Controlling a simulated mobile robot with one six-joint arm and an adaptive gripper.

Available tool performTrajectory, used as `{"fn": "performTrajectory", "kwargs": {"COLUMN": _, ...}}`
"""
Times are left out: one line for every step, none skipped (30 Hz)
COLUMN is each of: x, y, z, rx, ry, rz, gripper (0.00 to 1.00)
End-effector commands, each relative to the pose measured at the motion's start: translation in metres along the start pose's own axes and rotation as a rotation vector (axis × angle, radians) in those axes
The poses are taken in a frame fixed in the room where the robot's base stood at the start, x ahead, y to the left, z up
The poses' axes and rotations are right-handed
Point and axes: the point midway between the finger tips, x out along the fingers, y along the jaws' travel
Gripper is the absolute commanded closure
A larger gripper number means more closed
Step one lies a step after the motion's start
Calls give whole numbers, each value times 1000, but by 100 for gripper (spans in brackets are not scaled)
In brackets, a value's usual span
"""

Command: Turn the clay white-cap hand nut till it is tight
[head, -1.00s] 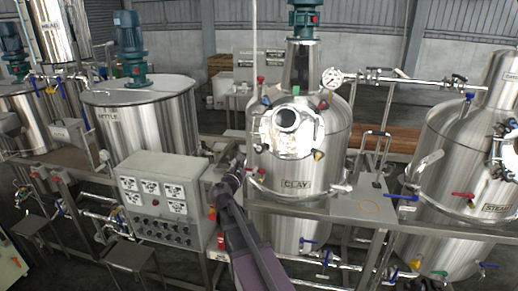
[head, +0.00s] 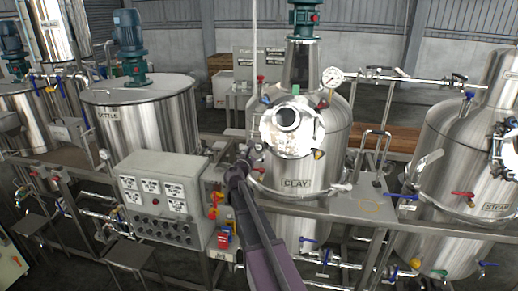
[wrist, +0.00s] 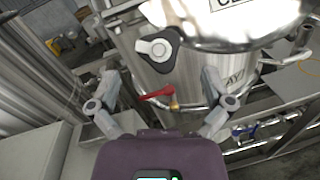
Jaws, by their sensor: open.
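The clay tank (head: 330,150) is a shiny steel vessel labelled CLAY, with a round hatch (head: 288,127) on its front. The white-cap hand nut (wrist: 157,50) shows in the wrist view as a black lobed knob with a white centre, at the hatch's rim. In the head view I cannot make it out clearly beside my gripper. My gripper (wrist: 159,78) is open and empty, its two fingers spread to either side below the nut, apart from it. In the head view my gripper (head: 246,157) is at the hatch's lower left.
A red-handled valve (wrist: 158,93) shows below the nut, between the fingers in the picture. The control box (head: 160,200) with several knobs stands left of my arm. A steel shelf (head: 365,207) is right of the clay tank. The kettle (head: 140,120) stands behind left.

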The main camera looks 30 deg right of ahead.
Motion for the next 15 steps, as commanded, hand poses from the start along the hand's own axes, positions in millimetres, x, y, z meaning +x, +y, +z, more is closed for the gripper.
{"fn": "performTrajectory", "kwargs": {"x": 11, "y": 1, "z": 0, "rx": 0, "ry": 0, "rz": -2, "gripper": 0}}
{"fn": "performTrajectory", "kwargs": {"x": 15, "y": 1, "z": 0, "rx": 0, "ry": 0, "rz": -2, "gripper": 0}}
{"fn": "performTrajectory", "kwargs": {"x": 20, "y": 1, "z": 0, "rx": 0, "ry": 0, "rz": -1, "gripper": 0}}
{"fn": "performTrajectory", "kwargs": {"x": 24, "y": 1, "z": 0, "rx": 0, "ry": 0, "rz": -1, "gripper": 0}}
{"fn": "performTrajectory", "kwargs": {"x": 27, "y": 1, "z": 0, "rx": 0, "ry": 0, "rz": 0, "gripper": 0}}
{"fn": "performTrajectory", "kwargs": {"x": 31, "y": 1, "z": 0, "rx": 0, "ry": 0, "rz": 0, "gripper": 0}}
{"fn": "performTrajectory", "kwargs": {"x": 34, "y": 1, "z": 0, "rx": 0, "ry": 0, "rz": 0, "gripper": 0}}
{"fn": "performTrajectory", "kwargs": {"x": 36, "y": 1, "z": 0, "rx": 0, "ry": 0, "rz": -1, "gripper": 0}}
{"fn": "performTrajectory", "kwargs": {"x": 39, "y": 1, "z": 0, "rx": 0, "ry": 0, "rz": -1, "gripper": 0}}
{"fn": "performTrajectory", "kwargs": {"x": 41, "y": 0, "z": 0, "rx": 0, "ry": 0, "rz": -1, "gripper": 0}}
{"fn": "performTrajectory", "kwargs": {"x": 42, "y": 0, "z": 0, "rx": 0, "ry": 0, "rz": -1, "gripper": 0}}
{"fn": "performTrajectory", "kwargs": {"x": 44, "y": 0, "z": 0, "rx": 0, "ry": 0, "rz": -1, "gripper": 0}}
{"fn": "performTrajectory", "kwargs": {"x": 45, "y": 0, "z": 0, "rx": 0, "ry": 0, "rz": -1, "gripper": 0}}
{"fn": "performTrajectory", "kwargs": {"x": 46, "y": 0, "z": 0, "rx": 0, "ry": 0, "rz": 0, "gripper": 0}}
{"fn": "performTrajectory", "kwargs": {"x": 46, "y": 0, "z": 0, "rx": 0, "ry": 0, "rz": 0, "gripper": 0}}
